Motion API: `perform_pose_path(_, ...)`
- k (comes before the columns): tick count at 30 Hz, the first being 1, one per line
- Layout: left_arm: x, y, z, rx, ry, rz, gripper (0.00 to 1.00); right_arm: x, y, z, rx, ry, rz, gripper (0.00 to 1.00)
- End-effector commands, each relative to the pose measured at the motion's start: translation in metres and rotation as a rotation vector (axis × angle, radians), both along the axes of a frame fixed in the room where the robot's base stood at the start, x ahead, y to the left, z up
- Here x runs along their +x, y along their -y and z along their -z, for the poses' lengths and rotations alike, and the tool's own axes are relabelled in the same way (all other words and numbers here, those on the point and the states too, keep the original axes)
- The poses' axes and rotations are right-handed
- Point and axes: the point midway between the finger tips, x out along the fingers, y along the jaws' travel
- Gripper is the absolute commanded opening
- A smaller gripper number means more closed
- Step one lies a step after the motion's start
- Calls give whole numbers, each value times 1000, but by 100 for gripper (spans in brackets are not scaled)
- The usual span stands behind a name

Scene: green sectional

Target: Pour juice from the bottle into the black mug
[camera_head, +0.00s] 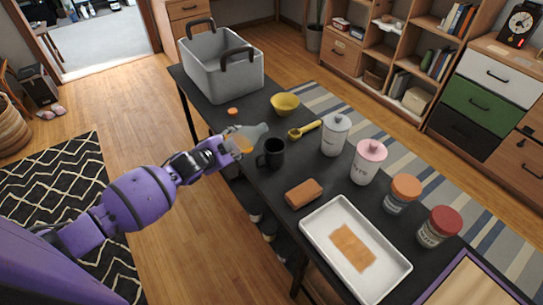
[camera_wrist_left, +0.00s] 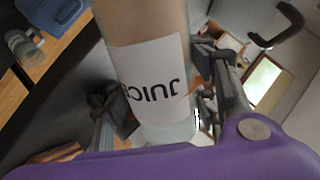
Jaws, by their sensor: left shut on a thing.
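The juice bottle (camera_head: 250,133) is clear with orange juice inside. It is tipped nearly onto its side, with its narrow end pointing right, above and just behind the mug. My left gripper (camera_head: 231,146) is shut around the bottle's body and holds it over the table edge. In the left wrist view the bottle (camera_wrist_left: 153,80) fills the middle, its white "JUICE" label between the fingers of my left gripper (camera_wrist_left: 160,95). The black mug (camera_head: 273,154) stands upright on the table, its handle toward the left. Its inside is too dark to read. No stream of juice is visible. My right gripper is out of view.
On the dark table (camera_head: 225,116) stand a grey basket (camera_head: 225,80), a yellow bowl (camera_head: 285,105), a yellow scoop (camera_head: 305,129), a brown block (camera_head: 304,193) and a white tray (camera_head: 318,228). Several lidded jars, including a pink-lidded one (camera_head: 368,163), line the right edge.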

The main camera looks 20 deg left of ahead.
Motion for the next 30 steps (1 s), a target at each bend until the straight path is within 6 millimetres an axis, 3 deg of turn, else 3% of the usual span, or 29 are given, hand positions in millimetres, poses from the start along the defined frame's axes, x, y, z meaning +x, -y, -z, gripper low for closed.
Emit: perform_pose_path(30, 0, -5, -9, 81, -18, 0, 9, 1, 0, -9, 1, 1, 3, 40)
